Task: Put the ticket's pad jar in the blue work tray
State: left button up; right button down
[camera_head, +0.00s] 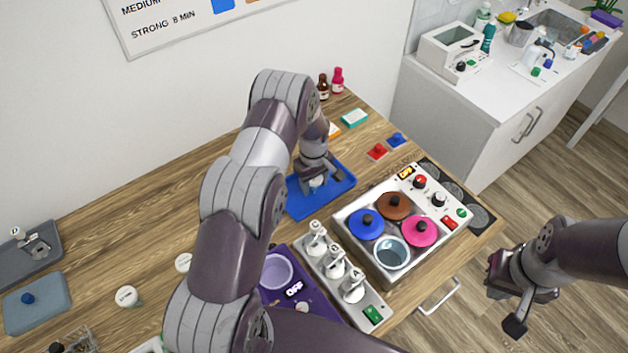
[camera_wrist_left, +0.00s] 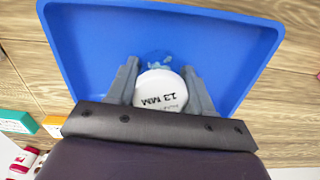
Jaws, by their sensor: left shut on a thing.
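My left gripper (camera_head: 315,178) is over the blue work tray (camera_head: 335,190), pointing down. It is shut on a small white-lidded jar (camera_wrist_left: 160,92), with one finger on each side. The lid's print appears upside down in the left wrist view and seems to read 13 MM. The jar is within the tray's outline, but I cannot tell whether it rests on the tray floor. The tray also fills much of the left wrist view (camera_wrist_left: 225,45). My right gripper (camera_head: 507,298) is open and empty off the table's right side. I see no ticket.
A heater unit (camera_head: 350,222) with coloured lids stands right of the tray. Small red and blue items (camera_head: 377,151) lie behind. Another white-lidded jar (camera_head: 126,296) stands at left on bare wood.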

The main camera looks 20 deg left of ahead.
aim_at(315, 181)
pick_arm(q)
jog(key=o, duration=1)
jog(key=shift+r, duration=0.25)
notch_tip(315, 181, up, 10)
jog(key=b, duration=0.3)
jog(key=shift+r, duration=0.2)
jog(key=s+d+r+m, duration=0.2)
jog(key=s+m, duration=0.1)
jog(key=s, duration=0.4)
jog(key=s+d+r+m, duration=0.2)
jog(key=s+r+m, duration=0.1)
jog(key=s, duration=0.5)
jog(key=s+d+r+m+t, duration=0.1)
jog(key=s+d+r+m, duration=0.1)
jog(key=s+m, duration=0.3)
jog(key=shift+s+d+r, duration=0.1)
jog(key=shift+s+d, duration=0.15)
jog(key=shift+s, duration=0.4)
jog(key=shift+s+d+r, duration=0.1)
jog(key=shift+s+d, duration=0.1)
jog(key=shift+s, duration=0.4)
